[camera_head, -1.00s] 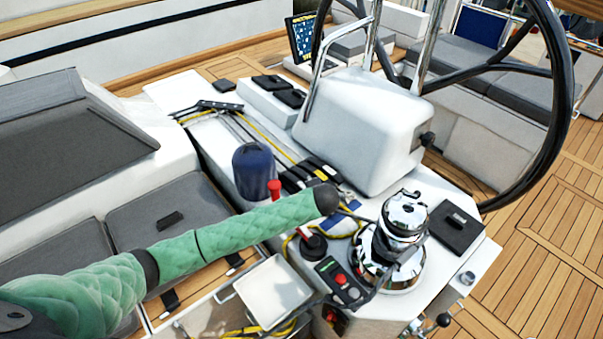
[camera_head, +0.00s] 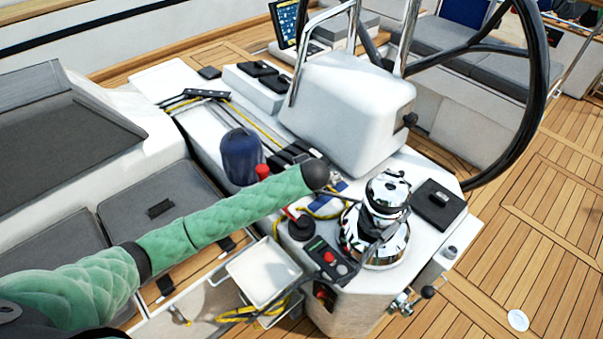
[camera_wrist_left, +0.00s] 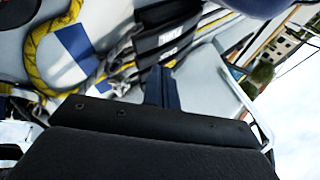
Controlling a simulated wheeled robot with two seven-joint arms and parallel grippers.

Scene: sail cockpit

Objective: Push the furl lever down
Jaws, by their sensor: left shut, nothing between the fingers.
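No part is labelled as the furl lever, and I cannot tell which one it is. A red-topped lever (camera_head: 262,172) stands beside the blue drum in the head view, and a black-knobbed lever (camera_head: 428,292) sticks out from the console's lower right side. A black round base (camera_head: 302,228) with a red and white piece is left of the winch. My green left arm reaches over the console, its black wrist end (camera_head: 316,173) hiding the gripper. In the left wrist view my left gripper (camera_wrist_left: 163,86) is shut and empty, above ropes and black clutches. My right gripper is not in view.
A chrome winch (camera_head: 378,225) stands right of my wrist, with a button panel (camera_head: 328,262) in front. A white tray (camera_head: 263,272) hangs at the console's front. The steering wheel (camera_head: 535,90) is at the right. Yellow rope (camera_wrist_left: 42,55) lies on the deck surface.

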